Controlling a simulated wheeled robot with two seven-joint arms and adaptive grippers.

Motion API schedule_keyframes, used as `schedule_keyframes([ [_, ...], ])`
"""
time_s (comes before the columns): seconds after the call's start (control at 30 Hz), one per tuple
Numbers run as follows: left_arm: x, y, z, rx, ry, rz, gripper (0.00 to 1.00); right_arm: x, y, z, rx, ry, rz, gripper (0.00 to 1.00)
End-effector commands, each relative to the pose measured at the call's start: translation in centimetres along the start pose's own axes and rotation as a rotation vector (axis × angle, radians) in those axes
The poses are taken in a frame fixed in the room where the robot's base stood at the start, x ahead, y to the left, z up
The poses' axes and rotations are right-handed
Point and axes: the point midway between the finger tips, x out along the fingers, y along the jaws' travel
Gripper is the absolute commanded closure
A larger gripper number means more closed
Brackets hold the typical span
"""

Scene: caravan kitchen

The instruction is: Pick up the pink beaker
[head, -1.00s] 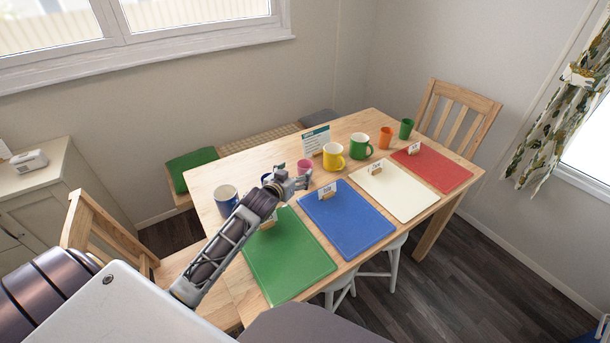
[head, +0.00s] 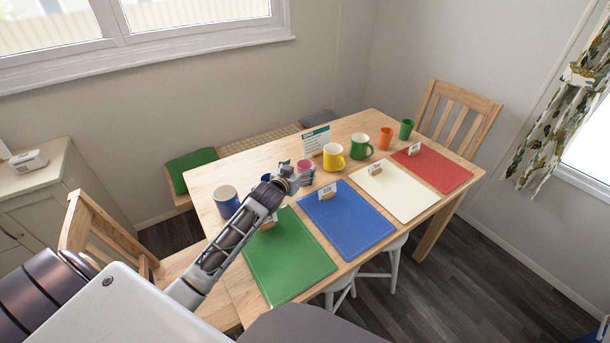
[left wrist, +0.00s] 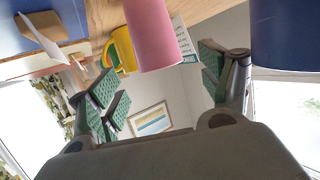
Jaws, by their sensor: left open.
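The pink beaker (head: 304,165) stands on the table in the head view, partly hidden behind my left gripper (head: 298,177). In the left wrist view, which looks upside down, the pink beaker (left wrist: 152,35) is ahead, between the lines of the two open finger pairs of my left gripper (left wrist: 162,74). No finger visibly touches it; I cannot tell how far between the fingers it sits. My right gripper is not in view.
A dark blue object (left wrist: 285,35) is close beside the right finger in the wrist view. A yellow mug (head: 333,157) stands right of the beaker, a blue mug (head: 227,201) left. Green (head: 290,262) and blue (head: 347,215) mats with small cards lie in front.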

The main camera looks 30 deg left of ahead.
Motion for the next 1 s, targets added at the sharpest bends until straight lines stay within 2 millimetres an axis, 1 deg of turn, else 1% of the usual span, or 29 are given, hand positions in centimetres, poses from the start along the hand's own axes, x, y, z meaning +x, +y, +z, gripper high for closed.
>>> schedule_keyframes([
  [0.27,1.6,0.0,0.0,0.000,0.001,0.001,0.21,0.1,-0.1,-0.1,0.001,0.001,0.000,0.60],
  [0.5,3.5,0.0,-0.1,0.000,0.002,0.000,0.21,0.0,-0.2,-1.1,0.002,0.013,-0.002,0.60],
  [0.7,4.9,0.0,0.0,0.000,0.000,0.000,0.21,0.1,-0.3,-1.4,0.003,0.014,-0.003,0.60],
  [0.83,5.4,0.0,0.0,0.000,0.000,0.001,0.21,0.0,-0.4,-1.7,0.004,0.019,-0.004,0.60],
  [1.0,5.4,0.0,0.0,0.000,0.000,0.001,0.21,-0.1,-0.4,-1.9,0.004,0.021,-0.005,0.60],
])
